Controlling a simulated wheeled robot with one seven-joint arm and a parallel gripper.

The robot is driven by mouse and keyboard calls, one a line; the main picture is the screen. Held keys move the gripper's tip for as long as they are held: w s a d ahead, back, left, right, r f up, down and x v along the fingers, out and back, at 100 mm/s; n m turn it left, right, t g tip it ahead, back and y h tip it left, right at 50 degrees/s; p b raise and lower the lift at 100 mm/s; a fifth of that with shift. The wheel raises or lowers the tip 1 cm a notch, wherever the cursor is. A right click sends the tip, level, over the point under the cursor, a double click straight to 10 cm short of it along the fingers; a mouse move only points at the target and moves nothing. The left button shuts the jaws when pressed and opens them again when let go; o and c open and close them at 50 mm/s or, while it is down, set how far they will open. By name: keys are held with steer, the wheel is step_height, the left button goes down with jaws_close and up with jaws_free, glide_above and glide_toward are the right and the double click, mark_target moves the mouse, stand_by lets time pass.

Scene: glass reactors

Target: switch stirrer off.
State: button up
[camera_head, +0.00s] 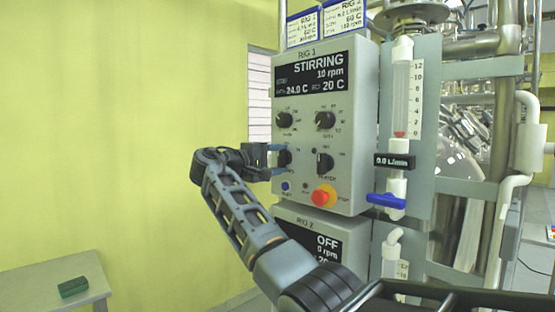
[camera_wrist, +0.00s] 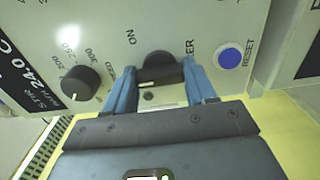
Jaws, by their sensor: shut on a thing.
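The Rig 1 control box (camera_head: 362,130) hangs in front of me. Its display (camera_head: 313,77) reads STIRRING, 10 rpm, 24.0 C. The black stirrer knob (camera_head: 286,159) is at the lower left of its panel; in the wrist view the knob (camera_wrist: 158,66) has an ON label beside it. A white mark shows on the knob's near edge; which position it is set to I cannot tell. My gripper (camera_head: 279,158) is at this knob, with its blue fingers on either side, shut on it. The fingers hide part of the knob in the head view.
The speed knob (camera_wrist: 80,83) and blue reset button (camera_wrist: 229,57) flank the stirrer knob. A heater knob (camera_head: 325,162) and red emergency button (camera_head: 323,195) are to the right. A Rig 2 box (camera_head: 325,238) reading OFF is below. Free room lies left of the panel.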

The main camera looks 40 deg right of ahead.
steer(key=shift+d, duration=0.1)
steer(key=o, duration=1)
steer(key=shift+o, duration=0.2)
steer(key=a+b, duration=0.2)
steer(key=a, duration=0.5)
steer(key=shift+s+a, duration=0.15)
steer(key=shift+a, duration=0.25)
steer(key=shift+f, duration=0.1)
